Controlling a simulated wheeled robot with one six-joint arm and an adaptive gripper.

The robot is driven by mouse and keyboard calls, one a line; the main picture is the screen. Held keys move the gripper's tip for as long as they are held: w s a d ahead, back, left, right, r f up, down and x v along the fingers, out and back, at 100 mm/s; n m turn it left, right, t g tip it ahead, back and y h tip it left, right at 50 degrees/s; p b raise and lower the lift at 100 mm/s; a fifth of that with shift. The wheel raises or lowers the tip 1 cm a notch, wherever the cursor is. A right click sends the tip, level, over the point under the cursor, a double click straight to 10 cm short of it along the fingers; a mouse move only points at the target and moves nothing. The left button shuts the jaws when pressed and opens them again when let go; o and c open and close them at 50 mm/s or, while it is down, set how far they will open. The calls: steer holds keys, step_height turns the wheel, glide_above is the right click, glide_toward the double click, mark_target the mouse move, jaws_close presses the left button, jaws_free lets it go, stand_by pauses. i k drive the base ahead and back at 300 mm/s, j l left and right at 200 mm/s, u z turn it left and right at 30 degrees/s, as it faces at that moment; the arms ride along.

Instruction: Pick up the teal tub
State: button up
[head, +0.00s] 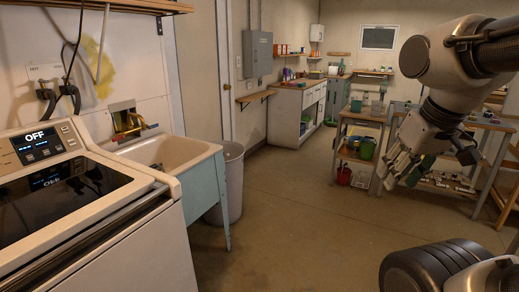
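No teal tub can be told with certainty in the head view. A small teal-green patch (425,162) shows at my gripper, and I cannot tell whether it is part of the gripper or a thing in or behind it. My gripper (403,172) hangs pointing down at the right, in front of the workbench area. Its fingers are small and seen at an angle, so their opening is unclear. A small teal-green container (356,105) stands on top of the wooden shelf unit, left of my gripper; it is too small to identify.
A washer (150,225) marked OFF and a utility sink (165,152) stand at the left, with a grey bin (232,180) beside them. The middle floor is clear.

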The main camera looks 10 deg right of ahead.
mark_target(356, 105)
steer(key=i+l+z, duration=0.25)
steer(key=i, duration=0.35)
steer(key=i+z, duration=0.25)
steer(key=i, duration=0.35)
steer(key=i+j+z, duration=0.25)
steer(key=i, duration=0.35)
steer(key=i+j+z, duration=0.1)
steer(key=i+z, duration=0.15)
steer(key=i, duration=0.4)
steer(key=i+l+z, duration=0.15)
steer(key=i, duration=1)
steer(key=i+l+z, duration=0.15)
steer(key=i, duration=1)
steer(key=i+u, duration=0.3)
steer(key=i, duration=0.25)
steer(key=i+l+u, duration=0.3)
steer(key=i, duration=0.25)
steer(key=j, duration=0.1)
